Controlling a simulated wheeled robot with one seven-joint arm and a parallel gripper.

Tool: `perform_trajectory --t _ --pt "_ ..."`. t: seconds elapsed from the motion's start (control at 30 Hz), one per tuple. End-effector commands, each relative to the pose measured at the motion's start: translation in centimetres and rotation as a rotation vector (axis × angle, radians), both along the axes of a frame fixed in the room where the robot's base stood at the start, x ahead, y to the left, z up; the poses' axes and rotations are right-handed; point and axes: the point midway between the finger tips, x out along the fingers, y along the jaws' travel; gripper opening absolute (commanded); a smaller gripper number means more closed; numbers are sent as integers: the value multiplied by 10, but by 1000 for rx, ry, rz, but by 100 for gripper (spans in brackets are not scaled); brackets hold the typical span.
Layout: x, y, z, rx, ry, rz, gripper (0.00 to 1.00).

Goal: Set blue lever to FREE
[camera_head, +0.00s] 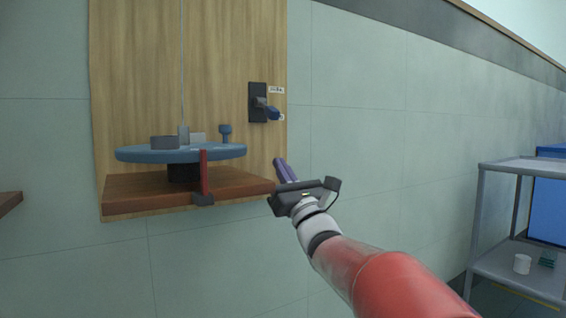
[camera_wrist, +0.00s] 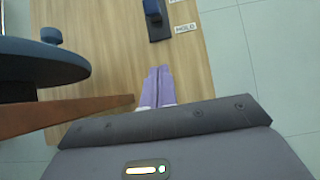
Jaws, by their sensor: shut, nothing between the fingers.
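The blue lever (camera_head: 272,113) sticks out from a dark mounting plate (camera_head: 257,98) on the wooden wall panel. It points right and slightly down, with small white labels above and below it. In the wrist view the lever (camera_wrist: 152,10) shows at the top, beside a label (camera_wrist: 185,28) that reads HOLD. The other label is cut off there and too small to read in the head view. My gripper (camera_head: 280,166) is below the lever, apart from it, with its purple fingers together and empty. The fingers also show in the wrist view (camera_wrist: 159,85).
A wooden shelf (camera_head: 240,187) holds a round blue disc (camera_head: 130,153) with small blocks and a knob, left of my gripper. A red upright (camera_head: 204,173) stands at the shelf's front. A grey cart (camera_head: 517,283) stands at the right. The wall right of the panel is clear.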

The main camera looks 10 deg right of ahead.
Motion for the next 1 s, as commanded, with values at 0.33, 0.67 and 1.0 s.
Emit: perform_trajectory --t 0.33,0.67,1.0 --pt "56 18 50 0 -1 0 0" --pt "38 12 82 1 -1 -1 0" --pt "38 12 82 1 0 0 0"
